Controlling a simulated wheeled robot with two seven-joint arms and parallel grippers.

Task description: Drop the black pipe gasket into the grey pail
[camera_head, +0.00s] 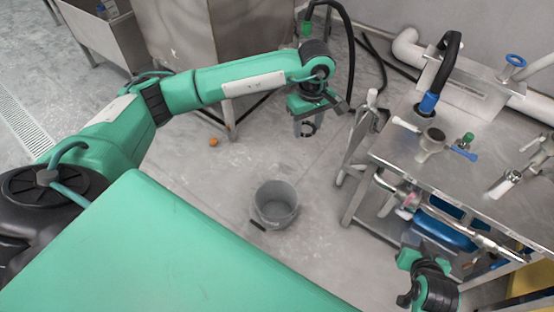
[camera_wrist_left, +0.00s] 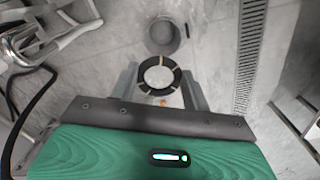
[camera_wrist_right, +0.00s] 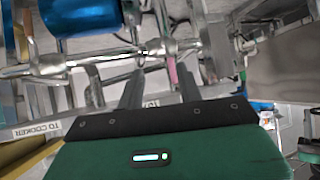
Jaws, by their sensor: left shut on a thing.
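The black pipe gasket (camera_wrist_left: 142,75) is a dark ring with light marks. My left gripper (camera_head: 306,130) is shut on it, one finger at each side of the ring in the left wrist view. The gasket (camera_head: 309,129) hangs high above the floor in the head view. The grey pail (camera_head: 276,204) stands upright on the floor, nearer to me than the gripper in the head view. It also shows beyond the ring in the left wrist view (camera_wrist_left: 162,36).
A metal table (camera_head: 465,165) with pipes, valves and a blue tank (camera_head: 444,231) stands at the right. A small dark bar (camera_head: 257,225) lies beside the pail. A small orange thing (camera_head: 213,142) lies on the floor.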

